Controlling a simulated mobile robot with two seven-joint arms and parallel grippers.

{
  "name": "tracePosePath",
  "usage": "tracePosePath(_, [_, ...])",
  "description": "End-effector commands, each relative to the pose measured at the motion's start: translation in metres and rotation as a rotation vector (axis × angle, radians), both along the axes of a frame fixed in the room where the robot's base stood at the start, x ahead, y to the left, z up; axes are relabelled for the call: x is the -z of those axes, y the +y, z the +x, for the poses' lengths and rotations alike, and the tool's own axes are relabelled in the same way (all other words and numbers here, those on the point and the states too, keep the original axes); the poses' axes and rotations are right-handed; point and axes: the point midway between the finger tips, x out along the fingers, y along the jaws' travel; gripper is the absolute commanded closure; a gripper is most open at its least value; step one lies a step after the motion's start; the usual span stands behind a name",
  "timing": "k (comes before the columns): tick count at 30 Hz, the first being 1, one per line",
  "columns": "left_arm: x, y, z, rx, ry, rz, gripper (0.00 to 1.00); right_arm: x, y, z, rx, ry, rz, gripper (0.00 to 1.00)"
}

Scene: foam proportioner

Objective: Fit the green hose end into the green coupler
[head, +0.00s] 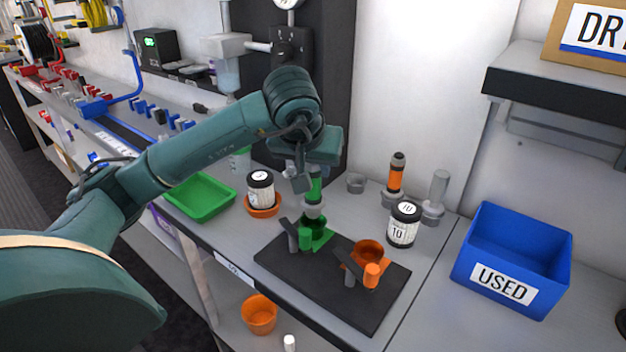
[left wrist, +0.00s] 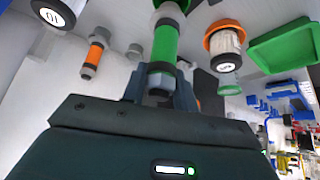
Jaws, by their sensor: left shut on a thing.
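My left gripper (head: 304,180) is shut on the green hose end (head: 315,189), a green-banded cylinder with grey ends. It stands about upright, grey end downward. It also shows between the fingers in the left wrist view (left wrist: 164,45). The hose end's lower grey end is directly at the top of the coupler in the head view. I cannot tell whether it touches or has entered. My right gripper is not in view.
An orange coupler (head: 369,252) is on the same plate. Behind stand an orange hose end (head: 396,175), a grey fitting (head: 436,195) and a jar marked 10 (head: 404,224). Another jar (head: 261,189) and a green tray (head: 201,194) are left; a blue USED bin (head: 513,258) is right.

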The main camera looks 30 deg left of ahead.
Motion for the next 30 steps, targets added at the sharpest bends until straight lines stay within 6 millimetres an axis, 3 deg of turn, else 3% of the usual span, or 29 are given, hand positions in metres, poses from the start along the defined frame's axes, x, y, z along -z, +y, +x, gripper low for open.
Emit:
tracePosePath(3, [0.020, 0.000, -0.001, -0.001, 0.004, 0.000, 1.00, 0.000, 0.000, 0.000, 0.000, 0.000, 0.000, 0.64])
tracePosePath(6, [0.027, 0.000, 0.000, -0.001, 0.001, 0.000, 1.00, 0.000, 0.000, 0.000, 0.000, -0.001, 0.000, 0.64])
tracePosePath(29, [0.039, 0.000, 0.000, -0.001, 0.000, -0.001, 1.00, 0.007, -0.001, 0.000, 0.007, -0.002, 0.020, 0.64])
tracePosePath(30, [0.039, 0.000, 0.000, 0.000, 0.001, 0.000, 0.69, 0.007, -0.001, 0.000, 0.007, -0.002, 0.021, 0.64])
